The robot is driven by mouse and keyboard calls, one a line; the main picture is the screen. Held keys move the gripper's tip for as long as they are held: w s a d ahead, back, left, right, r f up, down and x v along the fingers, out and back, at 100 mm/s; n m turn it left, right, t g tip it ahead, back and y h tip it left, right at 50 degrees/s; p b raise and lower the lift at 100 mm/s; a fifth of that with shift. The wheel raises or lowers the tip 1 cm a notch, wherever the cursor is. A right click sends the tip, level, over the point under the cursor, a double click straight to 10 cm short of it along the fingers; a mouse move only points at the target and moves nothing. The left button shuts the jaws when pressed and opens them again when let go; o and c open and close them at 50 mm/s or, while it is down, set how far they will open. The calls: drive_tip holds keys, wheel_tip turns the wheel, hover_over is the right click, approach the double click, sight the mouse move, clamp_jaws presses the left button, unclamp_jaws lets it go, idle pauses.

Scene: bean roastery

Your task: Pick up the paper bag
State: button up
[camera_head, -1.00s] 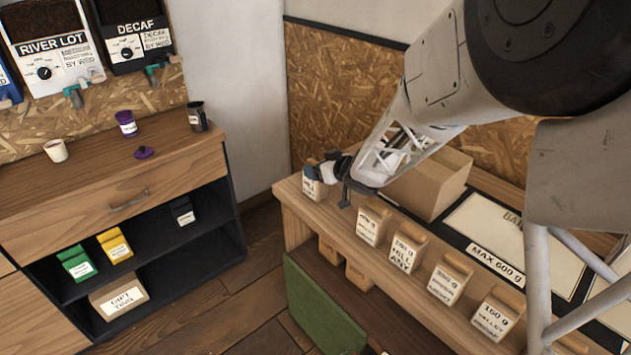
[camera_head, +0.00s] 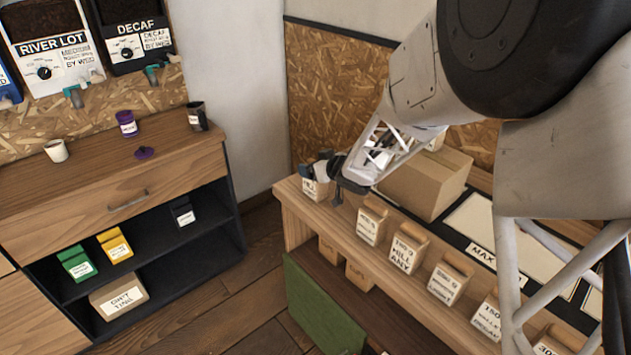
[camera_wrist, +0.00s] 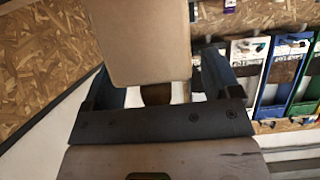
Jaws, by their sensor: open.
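A small tan paper bag (camera_head: 311,190) with a white label stands at the left end of the wooden bench. My gripper (camera_head: 326,178) is right at its top, covering part of it. In the wrist view a plain tan face of the bag (camera_wrist: 145,42) shows between and beyond the two spread fingers of my gripper (camera_wrist: 160,72). The fingers are open; I cannot tell whether they touch the bag. Similar labelled bags (camera_head: 372,222) stand in a row along the bench's front edge.
A cardboard box (camera_head: 428,182) stands close behind the row, right of my gripper. A dark-edged board marked MAX (camera_head: 481,257) lies farther right. A chipboard wall (camera_head: 335,95) backs the bench. A cabinet (camera_head: 125,205) with cups stands at the left, across open floor.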

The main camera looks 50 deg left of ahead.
drive_tip(key=c, duration=1.4)
drive_tip(key=shift+r, duration=0.2)
drive_tip(key=shift+c, duration=0.2)
drive_tip(key=shift+r, duration=0.55)
wheel_tip(320, 180, up, 2)
drive_tip(key=s+d, duration=0.4)
drive_tip(key=d, duration=0.3)
drive_tip(key=s+d+r, duration=0.1)
drive_tip(key=s+d, duration=0.3)
drive_tip(key=d, duration=0.2)
drive_tip(key=shift+d+r, duration=0.25)
drive_tip(key=shift+d, duration=0.15)
